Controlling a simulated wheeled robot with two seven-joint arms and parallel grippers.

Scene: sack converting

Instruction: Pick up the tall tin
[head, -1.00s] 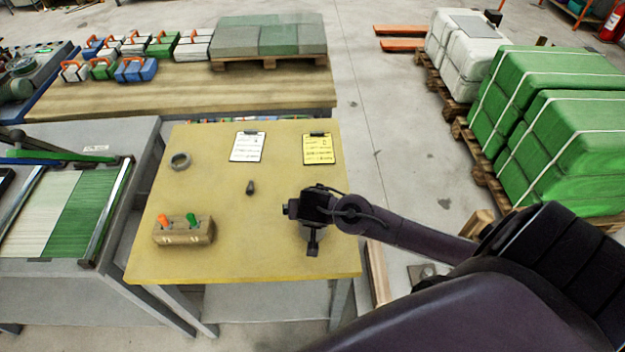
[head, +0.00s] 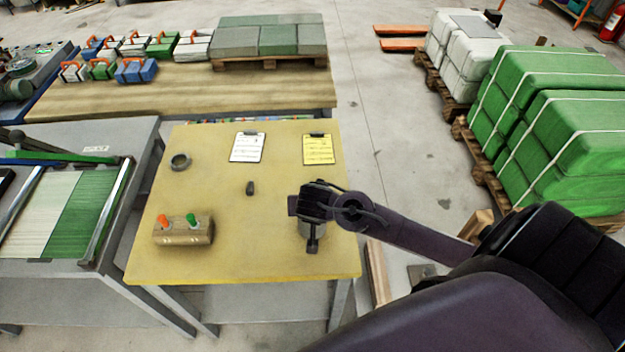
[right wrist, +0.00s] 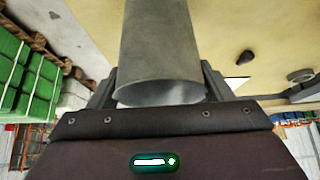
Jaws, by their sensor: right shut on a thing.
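The tall tin is a plain grey cylinder (right wrist: 160,50) between the two fingers of my right gripper (right wrist: 160,88) in the right wrist view. The gripper is shut on it, a finger on each side. In the head view my right gripper (head: 312,240) is over the right front part of the yellow table (head: 240,255). It hides most of the tin, and only a small grey part shows there. I cannot tell whether the tin's base touches the table. My left gripper is not in view.
A wooden block with an orange and a green handle (head: 183,231) stands at the table's front left. A grey ring (head: 180,161), a small dark object (head: 250,188), a white clipboard (head: 247,147) and a yellow clipboard (head: 317,149) lie on the table. The middle is mostly clear.

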